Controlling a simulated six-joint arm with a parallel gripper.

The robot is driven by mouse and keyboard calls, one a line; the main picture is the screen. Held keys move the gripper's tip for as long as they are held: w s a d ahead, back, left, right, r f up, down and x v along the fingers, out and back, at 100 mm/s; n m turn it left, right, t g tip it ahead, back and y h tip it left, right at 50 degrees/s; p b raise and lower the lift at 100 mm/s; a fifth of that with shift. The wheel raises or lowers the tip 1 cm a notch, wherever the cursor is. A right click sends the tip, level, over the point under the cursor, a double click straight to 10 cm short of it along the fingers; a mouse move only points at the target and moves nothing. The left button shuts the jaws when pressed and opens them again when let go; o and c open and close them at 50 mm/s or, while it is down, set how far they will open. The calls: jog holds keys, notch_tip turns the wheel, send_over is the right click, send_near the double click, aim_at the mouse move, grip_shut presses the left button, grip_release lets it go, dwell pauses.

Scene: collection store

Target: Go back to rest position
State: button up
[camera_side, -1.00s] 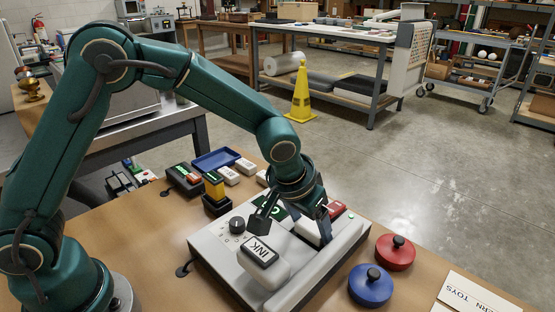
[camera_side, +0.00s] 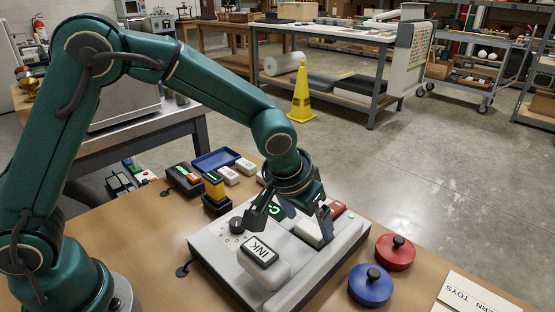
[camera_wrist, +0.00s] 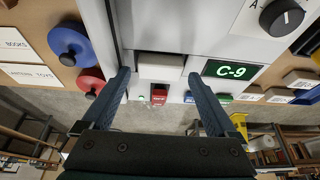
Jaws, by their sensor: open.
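My gripper (camera_side: 293,214) is open and empty, above the grey machine (camera_side: 222,258) on the wooden table. In the wrist view its two fingers (camera_wrist: 160,92) stand wide apart on either side of a pale block (camera_wrist: 160,66) on the machine; I cannot tell how high above it they are. My arm reaches over from the left, bent at the elbow.
A blue knobbed disc (camera_side: 371,285) and a red one (camera_side: 396,252) lie right of the machine, near a printed card (camera_side: 470,295). A blue tray (camera_side: 215,159), small blocks and a yellow-and-black stamp (camera_side: 214,185) stand behind it. Open floor lies beyond the table.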

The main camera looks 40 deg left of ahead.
jog(key=v, duration=0.3)
jog(key=shift+r, duration=0.2)
jog(key=s+a+r+n+t, duration=0.2)
jog(key=s+a+r, duration=0.4)
jog(key=r, duration=0.4)
jog(key=s+a+f+m, duration=0.2)
jog(key=s+a+f, duration=0.1)
jog(key=s, duration=0.8)
jog(key=shift+s+a+f+g, duration=0.15)
jog(key=shift+s+f+g, duration=0.05)
jog(key=shift+s+g, duration=0.2)
